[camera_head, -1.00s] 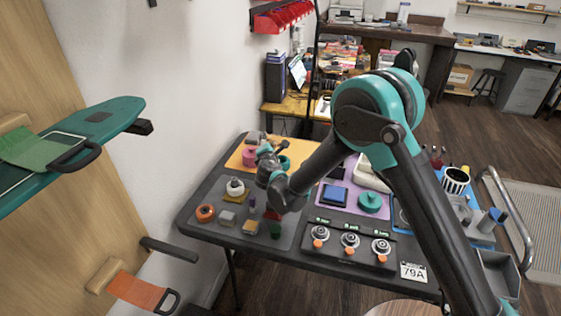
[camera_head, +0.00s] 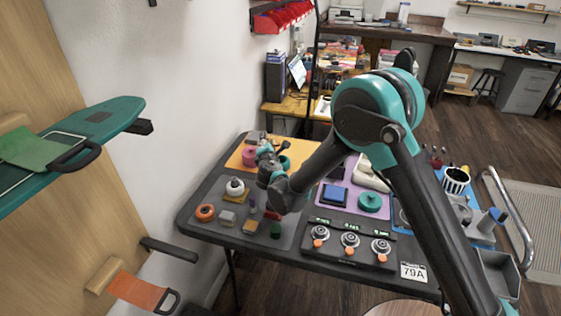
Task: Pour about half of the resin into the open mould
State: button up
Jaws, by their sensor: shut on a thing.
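My gripper (camera_head: 268,151) is at the far left part of the dark table, over the orange mat (camera_head: 236,158). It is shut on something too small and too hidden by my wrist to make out. A pink round piece (camera_head: 249,156) is just left of the gripper, and a teal round piece (camera_head: 285,162) is just right of it. I cannot tell whether either touches the gripper. I cannot tell which piece is the open mould or which holds the resin, and no resin level or stream shows.
The grey mat nearer me holds an orange ring (camera_head: 205,212), a white round-topped piece (camera_head: 235,186), a green piece (camera_head: 276,230) and several small blocks. A purple mat carries a blue block (camera_head: 334,195) and a teal disc (camera_head: 370,201). A knob panel (camera_head: 349,241) lies along the front edge.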

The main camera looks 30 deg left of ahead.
jog(key=shift+a+f+m, duration=0.15)
jog(key=shift+a+m, duration=0.15)
jog(key=shift+a, duration=0.05)
dwell(0.7)
jog(key=shift+a+f+m+y, duration=0.2)
jog(key=shift+m+y, duration=0.1)
jog(key=shift+m, duration=0.1)
dwell(0.9)
jog(key=shift+r, duration=0.1)
jog(key=shift+s+r+n, duration=0.1)
jog(key=shift+r+n, duration=0.15)
jog(key=shift+n, duration=0.15)
jog(key=shift+n+h, duration=0.4)
jog(key=shift+n, duration=0.1)
jog(key=shift+a+f+n, duration=0.1)
jog(key=shift+f+n, duration=0.2)
jog(key=shift+n, duration=0.1)
jog(key=shift+h, duration=0.4)
jog(key=shift+n, duration=0.4)
